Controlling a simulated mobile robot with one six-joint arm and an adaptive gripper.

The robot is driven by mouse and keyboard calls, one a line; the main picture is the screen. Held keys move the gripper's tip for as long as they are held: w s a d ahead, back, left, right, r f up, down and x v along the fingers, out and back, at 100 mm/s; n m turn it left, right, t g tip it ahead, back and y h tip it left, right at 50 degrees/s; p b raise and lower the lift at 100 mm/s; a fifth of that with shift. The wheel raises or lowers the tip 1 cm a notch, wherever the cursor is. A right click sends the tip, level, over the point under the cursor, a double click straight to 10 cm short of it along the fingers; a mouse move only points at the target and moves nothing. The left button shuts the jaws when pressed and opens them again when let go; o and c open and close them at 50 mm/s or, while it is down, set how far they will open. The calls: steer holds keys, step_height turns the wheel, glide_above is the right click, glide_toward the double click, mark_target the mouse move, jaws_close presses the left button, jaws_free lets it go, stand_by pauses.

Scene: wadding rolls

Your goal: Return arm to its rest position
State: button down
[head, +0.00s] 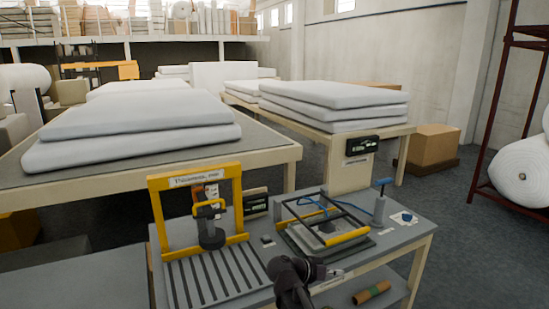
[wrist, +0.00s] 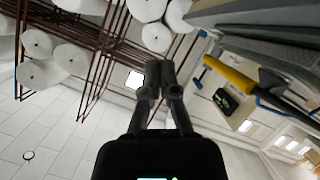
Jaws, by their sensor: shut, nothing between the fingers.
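My gripper (wrist: 158,85) is in the middle of the wrist view, with its two dark fingers together and nothing between them. In the head view my arm's dark end (head: 300,275) shows at the bottom centre, in front of the grey workbench (head: 420,232). I cannot make out the fingertips clearly there. The wrist view is tilted, looking past the fingers toward the ceiling, wall and rolls.
A yellow-framed thickness gauge (head: 240,195) and a dark frame with a yellow bar (head: 345,238) stand on the bench close to my arm. Tables with white wadding slabs (head: 130,125) are behind. A red rack (head: 490,120) with white rolls (head: 522,172) stands right.

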steer(key=s+f+n+g+y+p, duration=0.4)
steer(key=s+n+y, duration=0.4)
steer(key=s+y, duration=0.3)
steer(key=shift+a+f+y+p, duration=0.45)
steer(key=shift+f+y+p, duration=0.5)
steer(key=shift+y, duration=0.15)
steer(key=shift+s, duration=0.1)
